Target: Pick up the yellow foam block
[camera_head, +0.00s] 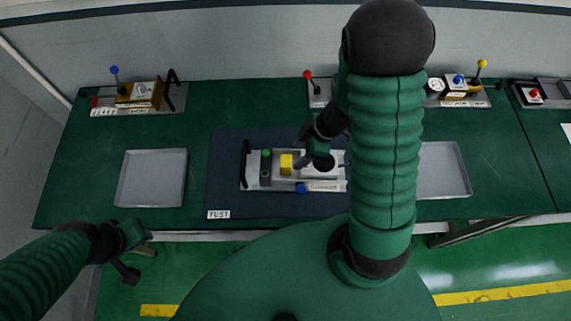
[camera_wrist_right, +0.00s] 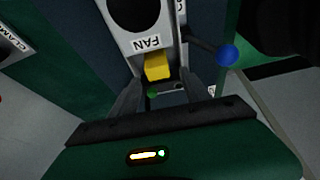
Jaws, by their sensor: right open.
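The yellow foam block (camera_head: 286,164) sits on the light grey fixture (camera_head: 325,186) at the middle of the table, just right of a dark part with a green button. In the right wrist view the yellow block (camera_wrist_right: 157,66) shows below the FAN label, beyond and between my fingers. My right gripper (camera_head: 304,152) is open above the fixture, slightly right of the block, and appears apart from it. It also shows in the right wrist view (camera_wrist_right: 160,92). My left gripper (camera_head: 138,255) is low at the left, off the table's front edge; its jaw state is unclear.
A blue knob (camera_head: 301,188) stands at the fixture's front, and a black handle (camera_head: 245,164) at its left end. Grey trays lie left (camera_head: 152,178) and right (camera_head: 444,170). Other fixtures with levers line the back. My right arm hides part of the table.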

